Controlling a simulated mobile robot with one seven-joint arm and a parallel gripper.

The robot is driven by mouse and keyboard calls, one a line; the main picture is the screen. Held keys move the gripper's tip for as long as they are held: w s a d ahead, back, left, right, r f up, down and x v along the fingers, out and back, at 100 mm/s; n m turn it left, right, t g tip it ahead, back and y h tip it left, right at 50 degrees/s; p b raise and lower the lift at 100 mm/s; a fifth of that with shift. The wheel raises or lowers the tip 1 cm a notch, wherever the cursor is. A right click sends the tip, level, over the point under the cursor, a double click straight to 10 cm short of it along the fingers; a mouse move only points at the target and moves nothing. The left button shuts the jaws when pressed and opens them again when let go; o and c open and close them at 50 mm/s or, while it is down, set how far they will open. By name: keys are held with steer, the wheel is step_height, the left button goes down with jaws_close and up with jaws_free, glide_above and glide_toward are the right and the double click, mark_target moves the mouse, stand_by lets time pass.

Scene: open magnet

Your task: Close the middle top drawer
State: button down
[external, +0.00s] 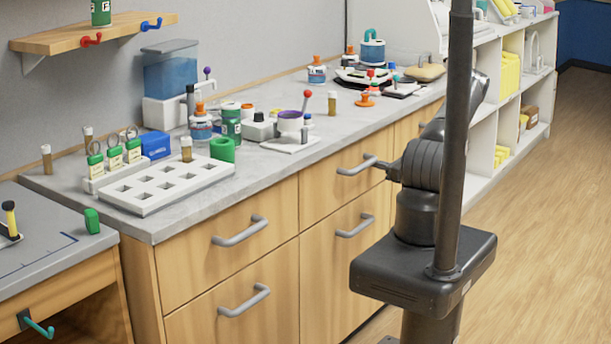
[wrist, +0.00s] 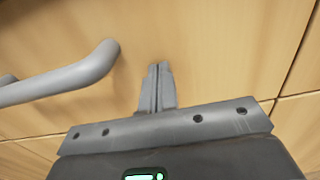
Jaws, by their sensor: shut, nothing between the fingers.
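The middle top drawer (external: 322,198) has a pale wood front and a grey bar handle (external: 357,166). In the external view its front looks about level with the fronts beside it; I see no clear gap. In the wrist view the wood front (wrist: 210,50) fills most of the picture, with the grey handle (wrist: 60,82) at the left. My gripper (wrist: 158,68) is shut and empty, its fingertips against or very near the wood, right of the handle. I cannot tell whether they touch. In the external view my arm partly hides the drawer's right end.
The left top drawer (external: 205,268) and the drawer below the middle one (external: 325,265) look shut. The grey counter (external: 262,172) above holds a white rack (external: 165,187), bottles and small tools. Open floor (external: 545,220) lies to the right.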

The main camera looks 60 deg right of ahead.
steer(key=shift+w+r, duration=0.15)
steer(key=shift+w, duration=0.4)
steer(key=s, duration=1.5)
steer(key=shift+f, duration=0.2)
steer(key=w+a+r+n+g+y, duration=0.2)
steer(key=w+a+r+n+g, duration=0.2)
steer(key=a+r+n, duration=0.45)
steer(key=w+a+r+n+g+y, duration=0.35)
steer(key=a+r+n, duration=0.2)
steer(key=a, duration=0.55)
steer(key=w+a+r+n+g+y, duration=0.2)
steer(key=w+a+r+n+g, duration=0.3)
steer(key=a+r, duration=0.4)
steer(key=s+a+r+n+g+h, duration=0.1)
steer(key=s+a+r+n+h, duration=0.2)
steer(key=a, duration=0.4)
steer(key=s+a+r+n+g+h, duration=0.1)
steer(key=s+a+r+n+g, duration=0.2)
steer(key=a+n, duration=0.4)
steer(key=s+a+r+n+t+h, duration=0.3)
steer(key=s+a+r+n, duration=0.4)
steer(key=s, duration=0.3)
steer(key=shift+s+a+r+t, duration=0.3)
steer(key=shift+a+r+t, duration=0.25)
steer(key=shift+a+r, duration=0.15)
